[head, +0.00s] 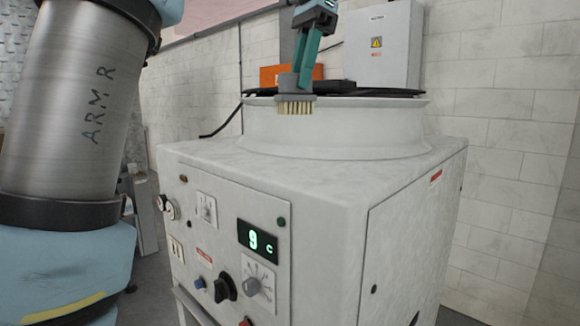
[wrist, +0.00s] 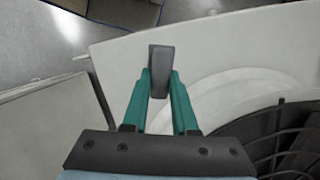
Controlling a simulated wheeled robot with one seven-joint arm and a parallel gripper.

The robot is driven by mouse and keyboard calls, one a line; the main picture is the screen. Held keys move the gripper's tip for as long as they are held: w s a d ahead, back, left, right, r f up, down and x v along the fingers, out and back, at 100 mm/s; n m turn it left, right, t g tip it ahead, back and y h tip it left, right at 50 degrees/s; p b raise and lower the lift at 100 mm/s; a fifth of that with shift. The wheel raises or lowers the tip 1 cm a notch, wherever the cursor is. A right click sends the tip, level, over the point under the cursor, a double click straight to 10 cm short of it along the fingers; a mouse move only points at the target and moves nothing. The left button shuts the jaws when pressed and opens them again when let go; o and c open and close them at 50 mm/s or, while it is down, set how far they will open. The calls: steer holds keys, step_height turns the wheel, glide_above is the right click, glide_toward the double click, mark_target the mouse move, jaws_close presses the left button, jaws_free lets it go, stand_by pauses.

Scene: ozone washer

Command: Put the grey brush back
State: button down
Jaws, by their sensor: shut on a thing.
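The grey brush (head: 296,95) has a grey body with pale bristles pointing down. My gripper (head: 303,75) has teal fingers, shut on the brush's grey upper part. In the head view the brush appears in front of the round white collar on top of the washer (head: 400,185), with its bristles overlapping the collar's rim in the picture. In the wrist view the brush (wrist: 160,75) shows as a dark grey block between the fingertips of my gripper (wrist: 160,88). The bristles are hidden there. I cannot tell whether they touch anything.
The washer's front panel (head: 215,225) carries several knobs and a green display. A black lid or grille (head: 375,92) lies on the collar. An orange box (head: 272,75) and a grey electrical cabinet (head: 383,45) stand behind. The washer's flat top beside the collar is clear.

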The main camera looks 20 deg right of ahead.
mark_target(312, 85)
steer(key=shift+s+f+m, duration=0.1)
steer(key=shift+f+m, duration=0.2)
steer(key=shift+m, duration=0.1)
step_height(312, 85, down, 9)
steer(key=shift+f+p, duration=0.1)
steer(key=shift+p, duration=0.65)
steer(key=shift+f, duration=0.15)
steer(key=c, duration=0.7)
jaws_free()
steer(key=shift+s+b+v, duration=0.2)
steer(key=shift+b+v, duration=0.35)
steer(key=shift+v, duration=3.35)
